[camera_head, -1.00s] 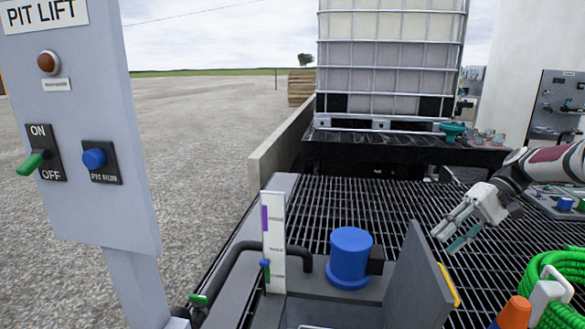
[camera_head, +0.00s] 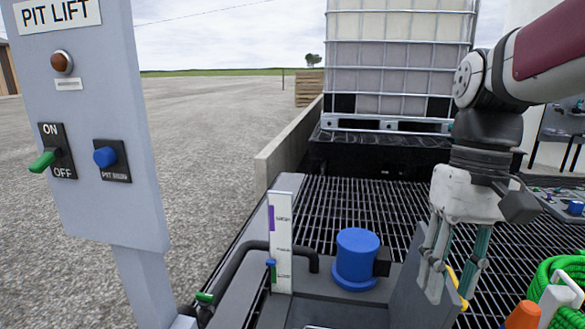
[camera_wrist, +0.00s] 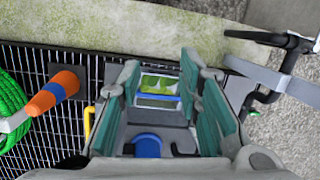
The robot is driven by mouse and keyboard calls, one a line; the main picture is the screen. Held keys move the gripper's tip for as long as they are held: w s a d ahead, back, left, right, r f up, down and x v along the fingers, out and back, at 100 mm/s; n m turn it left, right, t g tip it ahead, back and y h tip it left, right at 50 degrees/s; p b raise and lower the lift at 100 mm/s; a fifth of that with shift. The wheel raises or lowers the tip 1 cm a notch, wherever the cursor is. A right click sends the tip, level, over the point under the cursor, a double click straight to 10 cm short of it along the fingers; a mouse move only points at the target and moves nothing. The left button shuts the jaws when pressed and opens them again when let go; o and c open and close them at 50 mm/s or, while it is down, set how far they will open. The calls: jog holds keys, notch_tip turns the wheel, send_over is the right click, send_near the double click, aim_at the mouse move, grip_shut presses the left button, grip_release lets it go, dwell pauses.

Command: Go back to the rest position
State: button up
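My gripper (camera_head: 451,270) hangs pointing down at the right of the head view, in front of the grey upright plate (camera_head: 408,290) beside the blue-capped pump. Its two fingers are apart with nothing between them. In the wrist view my gripper (camera_wrist: 172,95) also shows open, with its teal finger pads spread. No held object shows in either view.
The PIT LIFT panel (camera_head: 90,215) stands at the left. The blue cap (camera_head: 355,258) sits left of my gripper. A green hose coil (camera_head: 562,270) and orange cone (camera_head: 523,316) lie at the lower right. A caged tank (camera_head: 398,65) stands behind the grating.

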jog(key=s+f+t+h, duration=0.1)
jog(key=s+f+t, duration=0.35)
jog(key=s, duration=1.15)
notch_tip(320, 180, up, 17)
jog(key=t+p, duration=0.1)
jog(key=p, duration=1.5)
jog(key=shift+w+a+t, duration=0.35)
jog(key=shift+w, duration=0.05)
